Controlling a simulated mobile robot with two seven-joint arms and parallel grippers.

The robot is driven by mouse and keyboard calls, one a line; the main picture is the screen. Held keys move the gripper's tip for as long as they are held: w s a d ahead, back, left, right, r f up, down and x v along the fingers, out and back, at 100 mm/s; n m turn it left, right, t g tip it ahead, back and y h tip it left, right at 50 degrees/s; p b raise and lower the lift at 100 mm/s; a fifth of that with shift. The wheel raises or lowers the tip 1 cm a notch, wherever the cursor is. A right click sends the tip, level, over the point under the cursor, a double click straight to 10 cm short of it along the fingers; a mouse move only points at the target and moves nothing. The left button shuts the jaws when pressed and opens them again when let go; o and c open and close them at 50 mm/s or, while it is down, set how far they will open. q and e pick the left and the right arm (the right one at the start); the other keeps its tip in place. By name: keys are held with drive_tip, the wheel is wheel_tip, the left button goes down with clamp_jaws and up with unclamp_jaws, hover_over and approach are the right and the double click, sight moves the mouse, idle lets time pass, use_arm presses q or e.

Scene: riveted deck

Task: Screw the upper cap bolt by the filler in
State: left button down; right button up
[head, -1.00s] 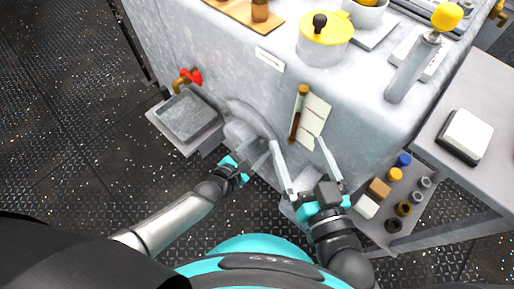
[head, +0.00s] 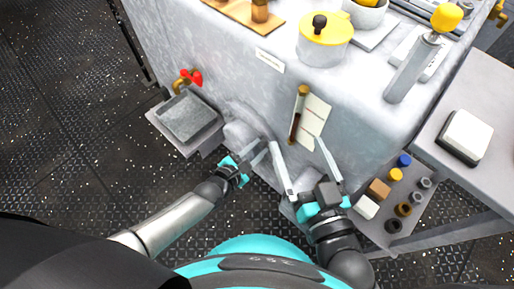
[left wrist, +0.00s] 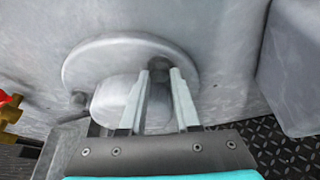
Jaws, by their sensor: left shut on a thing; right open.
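A round grey cover plate with a pale boss (left wrist: 115,97) sits on the tank's front in the left wrist view. A dark bolt (left wrist: 159,64) stands at the plate's upper right, at the tips of my left gripper (left wrist: 160,76). The left gripper is shut on this bolt, and its fingers hide part of it. A second dark bolt (left wrist: 77,98) shows at the plate's left. In the head view my left gripper (head: 259,149) is at the lower front of the tank. My right gripper (head: 294,143) is open and empty, fingers wide apart, in front of the tank.
A grey box-like tray (head: 188,117) juts out left, under a red-handled brass tap (head: 188,78). A sight tube (head: 299,112) with a pale label is on the tank front. A shelf at right holds several small caps and blocks. A yellow-lidded pot (head: 326,43) stands on top.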

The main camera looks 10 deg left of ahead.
use_arm(q)
drive_tip(key=shift+s+d+f+m+t+y, duration=0.1)
drive_tip(key=shift+m+t+y, duration=0.25)
drive_tip(key=shift+m, duration=0.35)
drive_tip(key=shift+f+m+t+y, duration=0.1)
drive_tip(key=shift+m+t+y, duration=0.3)
drive_tip(key=shift+m, duration=0.4)
drive_tip(key=shift+s+m+t, duration=0.1)
drive_tip(key=shift+m+t, duration=0.45)
drive_tip(key=shift+m, duration=0.35)
drive_tip(key=c, duration=0.6)
unclamp_jaws()
